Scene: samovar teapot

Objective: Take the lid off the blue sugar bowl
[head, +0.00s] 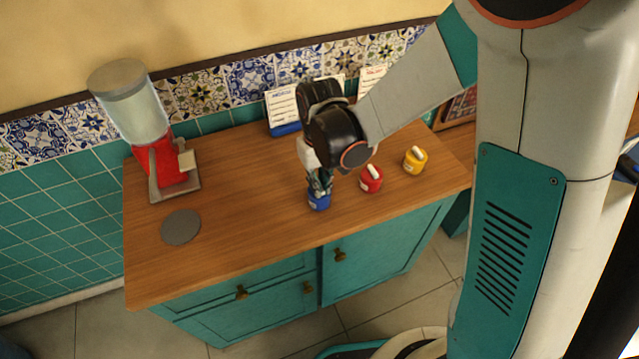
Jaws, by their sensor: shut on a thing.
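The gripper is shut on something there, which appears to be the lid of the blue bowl. The fingers hide the lid, so I cannot tell whether it is seated on the bowl or lifted from it.
A red bowl (371,180) with a white-handled lid stands close to the right, and a yellow bowl (415,161) beyond it. A red dispenser (165,165) and a grey disc (181,227) are at left. Cards (285,108) stand behind. The counter's left-middle (245,190) is clear.

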